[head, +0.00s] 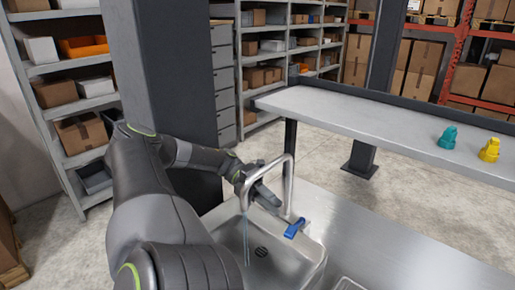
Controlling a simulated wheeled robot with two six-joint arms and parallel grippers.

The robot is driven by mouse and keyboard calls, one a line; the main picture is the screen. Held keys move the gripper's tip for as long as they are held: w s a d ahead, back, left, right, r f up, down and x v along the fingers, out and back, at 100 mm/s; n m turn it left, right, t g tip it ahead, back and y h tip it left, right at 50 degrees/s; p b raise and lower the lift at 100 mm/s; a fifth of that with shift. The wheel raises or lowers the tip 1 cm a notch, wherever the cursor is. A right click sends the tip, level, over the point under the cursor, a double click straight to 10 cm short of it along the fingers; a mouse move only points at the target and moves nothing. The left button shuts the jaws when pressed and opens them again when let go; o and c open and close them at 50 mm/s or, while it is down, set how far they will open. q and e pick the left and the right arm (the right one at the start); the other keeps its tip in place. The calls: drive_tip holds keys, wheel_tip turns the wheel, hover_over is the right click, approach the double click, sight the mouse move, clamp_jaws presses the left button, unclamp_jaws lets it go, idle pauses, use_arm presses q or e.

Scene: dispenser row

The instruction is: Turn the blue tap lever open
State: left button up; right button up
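The blue tap lever (295,228) sits at the foot of the silver tap (289,180), on the right rim of the steel sink (312,262). A thin bluish stream (246,238) hangs from the tap's spout down into the basin. My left gripper (271,199) is near the tap's upright pipe, above and to the left of the lever. It appears apart from the lever. The gap between its fingers is too small to make out. My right gripper is out of view.
A raised metal shelf (360,120) runs behind the sink and carries a teal object (449,138) and a yellow object (489,150). The steel counter (390,245) right of the sink is mostly clear. A dark column (165,70) stands behind my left arm.

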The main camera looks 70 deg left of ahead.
use_arm(q)
drive_tip(key=v, duration=0.1)
drive_tip(key=b+v, duration=0.1)
drive_tip(key=v, duration=0.1)
drive_tip(key=b+v, duration=0.1)
drive_tip(key=shift+w+a+f, duration=0.15)
drive_tip(key=shift+w+a, duration=0.15)
drive_tip(key=shift+a, duration=0.1)
idle(0.4)
drive_tip(key=shift+a, duration=0.1)
